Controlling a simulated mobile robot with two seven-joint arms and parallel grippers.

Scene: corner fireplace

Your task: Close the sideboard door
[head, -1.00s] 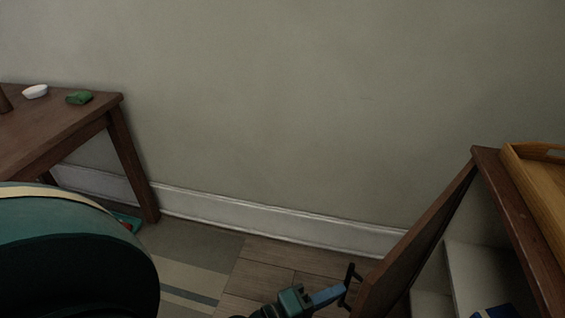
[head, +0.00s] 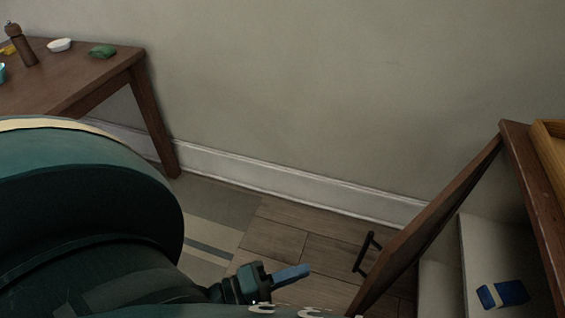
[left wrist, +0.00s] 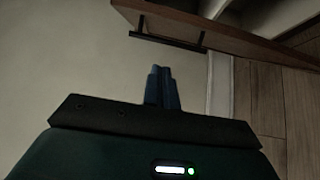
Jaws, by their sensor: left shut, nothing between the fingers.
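The sideboard door (head: 432,225) is brown wood and stands open, swung out to the left from the sideboard (head: 535,215). Its black bar handle (head: 366,252) is on the door's outer left face. In the left wrist view the door (left wrist: 225,32) and its handle (left wrist: 166,41) are near the top. My left gripper (head: 292,273) is shut and empty, left of the handle and apart from it. Its blue fingers (left wrist: 161,85) point up toward the handle in the left wrist view. My right gripper is not in view.
A blue item with a pale band (head: 503,294) lies inside the sideboard. A wooden tray (head: 549,160) is on its top. A table (head: 90,72) with a pepper mill (head: 20,45), white bowl (head: 60,45) and green cloth-like item (head: 103,51) stands left. Wooden floor (head: 290,235) is clear between.

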